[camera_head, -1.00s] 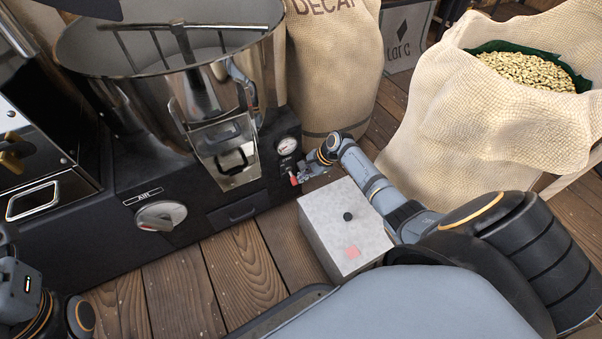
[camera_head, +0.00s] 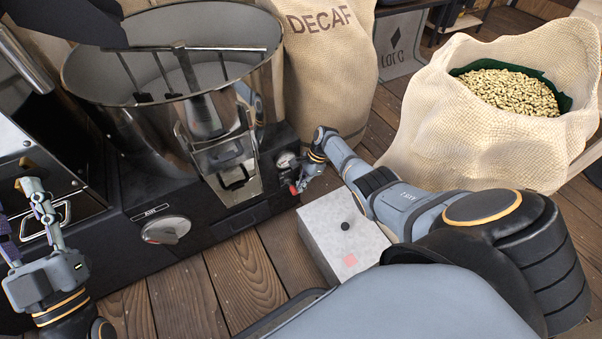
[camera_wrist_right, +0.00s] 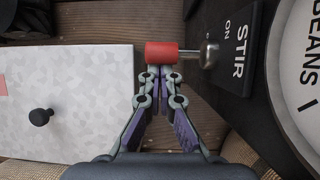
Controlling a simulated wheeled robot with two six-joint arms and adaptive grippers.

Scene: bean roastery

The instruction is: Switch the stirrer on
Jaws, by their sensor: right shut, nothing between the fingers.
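The stirrer switch is a short metal lever with a red tip (camera_wrist_right: 162,53), beside a black "STIR ON" label (camera_wrist_right: 234,48) in the right wrist view. The red tip also shows in the head view (camera_head: 292,189), low on the roaster front under a gauge. My right gripper (camera_wrist_right: 159,70) is shut and empty, its fingertips right at the red tip; I cannot tell whether they touch. In the head view my right gripper (camera_head: 305,181) hides part of the switch. The stirrer (camera_head: 190,72) hangs in the steel drum (camera_head: 100,95). My left gripper (camera_head: 20,213) is open and empty at the left.
A speckled pale box (camera_head: 325,235) with a black knob stands just below my right gripper. An "AIR" dial (camera_head: 165,230) is on the roaster front. A DECAF sack (camera_head: 325,75) and an open sack of beans (camera_head: 470,145) stand behind my right arm.

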